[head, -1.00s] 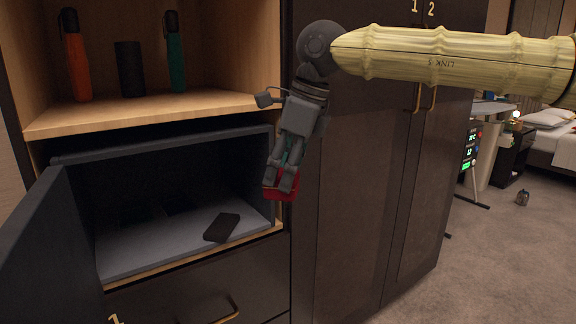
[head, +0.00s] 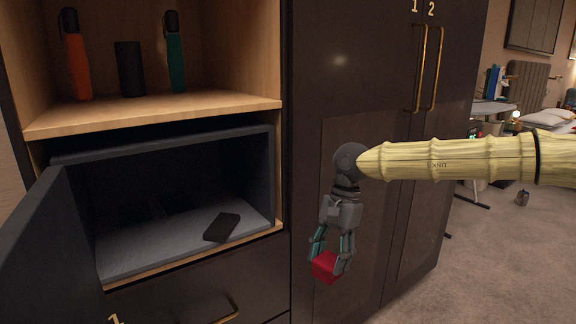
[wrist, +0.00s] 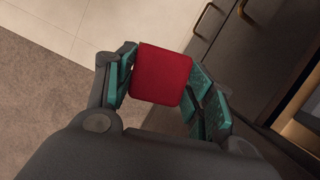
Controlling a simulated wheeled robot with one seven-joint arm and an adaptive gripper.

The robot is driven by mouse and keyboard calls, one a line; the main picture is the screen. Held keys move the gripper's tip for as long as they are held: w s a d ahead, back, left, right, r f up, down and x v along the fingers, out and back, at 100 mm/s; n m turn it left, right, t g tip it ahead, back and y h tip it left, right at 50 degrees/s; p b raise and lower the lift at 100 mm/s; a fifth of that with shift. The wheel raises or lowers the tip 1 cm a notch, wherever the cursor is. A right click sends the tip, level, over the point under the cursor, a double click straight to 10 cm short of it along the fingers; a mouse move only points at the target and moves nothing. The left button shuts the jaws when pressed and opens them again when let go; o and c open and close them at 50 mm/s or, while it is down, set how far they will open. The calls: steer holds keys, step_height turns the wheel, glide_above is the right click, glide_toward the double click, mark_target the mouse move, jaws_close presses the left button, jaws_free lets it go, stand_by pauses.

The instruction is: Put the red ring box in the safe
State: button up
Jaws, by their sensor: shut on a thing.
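The red ring box (head: 325,267) is held between the fingers of my gripper (head: 332,252), in front of the dark cabinet door to the right of the safe. In the wrist view the red ring box (wrist: 161,75) sits between the teal finger pads of my gripper (wrist: 160,88), with floor below it. The safe (head: 160,135) is in the cabinet at left, its door (head: 40,240) swung open to the left. A dark flat phone-like object (head: 222,227) lies on the safe's grey floor at the front right. The safe's back is in shadow.
A wooden shelf (head: 150,112) above the safe holds an orange bottle (head: 75,55), a black cylinder (head: 130,69) and a teal bottle (head: 175,52). A drawer with a brass handle (head: 228,311) is below the safe. Open carpet (head: 470,270) lies at right.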

steer(key=s+d+f+n+g+h, duration=0.15)
steer(key=d+f+n, duration=0.25)
steer(key=f, duration=0.4)
steer(key=s+d+f+n+t+h, duration=0.1)
steer(key=s+d+f+n, duration=0.3)
steer(key=f, duration=0.5)
step_height(320, 180, up, 18)
steer(key=s+p, duration=0.2)
steer(key=p, duration=3)
steer(key=shift+r+n, duration=0.15)
steer(key=shift+n, duration=0.15)
steer(key=shift+g, duration=0.25)
steer(key=shift+d, duration=0.2)
